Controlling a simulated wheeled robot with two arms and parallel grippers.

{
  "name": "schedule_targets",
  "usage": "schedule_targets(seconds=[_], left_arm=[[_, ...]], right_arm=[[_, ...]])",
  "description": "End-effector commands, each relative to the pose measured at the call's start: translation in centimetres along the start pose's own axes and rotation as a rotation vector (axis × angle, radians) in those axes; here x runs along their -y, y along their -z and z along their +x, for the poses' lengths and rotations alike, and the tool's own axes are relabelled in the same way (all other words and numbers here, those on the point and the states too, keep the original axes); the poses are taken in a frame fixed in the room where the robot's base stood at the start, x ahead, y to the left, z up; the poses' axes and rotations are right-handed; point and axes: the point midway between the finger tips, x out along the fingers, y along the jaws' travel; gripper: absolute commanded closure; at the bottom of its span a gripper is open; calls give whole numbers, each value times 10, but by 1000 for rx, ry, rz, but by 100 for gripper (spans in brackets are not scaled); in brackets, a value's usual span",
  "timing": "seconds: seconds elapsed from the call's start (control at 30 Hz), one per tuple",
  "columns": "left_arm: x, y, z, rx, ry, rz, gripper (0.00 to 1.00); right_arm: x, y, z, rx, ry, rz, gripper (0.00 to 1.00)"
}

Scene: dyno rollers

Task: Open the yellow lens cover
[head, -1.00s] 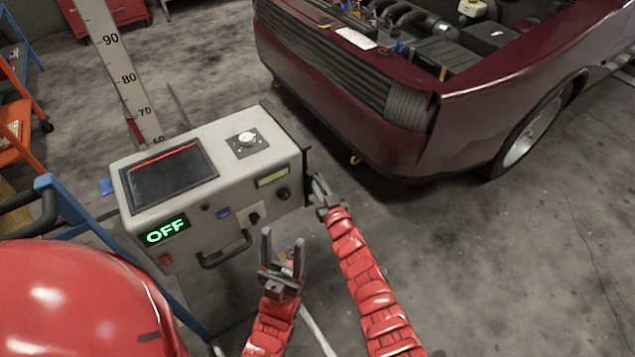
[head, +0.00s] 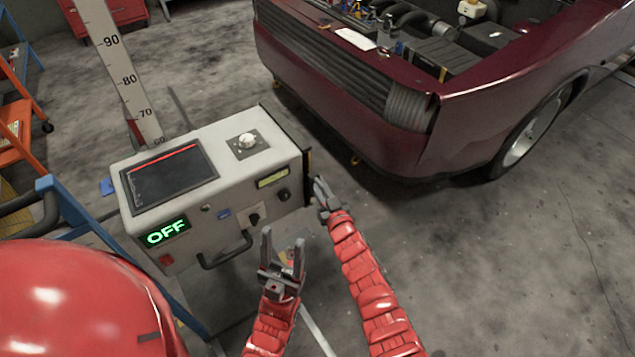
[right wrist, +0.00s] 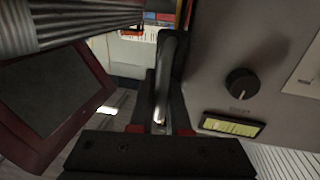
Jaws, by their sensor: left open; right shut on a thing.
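The grey-white tester box (head: 215,165) stands in front of the car with its dark front edge (head: 306,172) toward the car. I cannot make out a yellow lens cover in either view; the box hides its car-facing side. My right gripper (head: 321,188) is at the right end of the box, beside that edge. In the right wrist view it is shut on a dark grey bar-like handle (right wrist: 169,80) beside the box's panel. My left gripper (head: 282,249) is open and empty, fingers up, below the box's front panel and right of its black handle (head: 226,253).
The dark red car (head: 390,110) with its hood area open is close behind and right of the box. A blue frame (head: 65,200) and an orange stand (head: 15,130) are at left. A measuring post (head: 125,80) rises behind the box. The floor at right is clear.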

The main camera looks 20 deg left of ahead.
Motion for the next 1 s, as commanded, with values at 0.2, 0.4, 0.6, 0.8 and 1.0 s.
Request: schedule_targets(seconds=[0.2,0.4,0.6,0.8,1.0], left_arm=[[2,5,30,0,0,0,43],[3,9,53,0,0,0,43],[3,11,64,0,0,0,43],[3,12,70,0,0,0,43],[4,12,71,0,0,0,43]], right_arm=[[-8,2,-43,10,-1,1,100],[-19,1,-99,12,-2,0,100],[-29,1,-149,5,-1,0,100],[-36,1,-182,1,0,1,100],[-38,0,-196,3,0,1,100]])
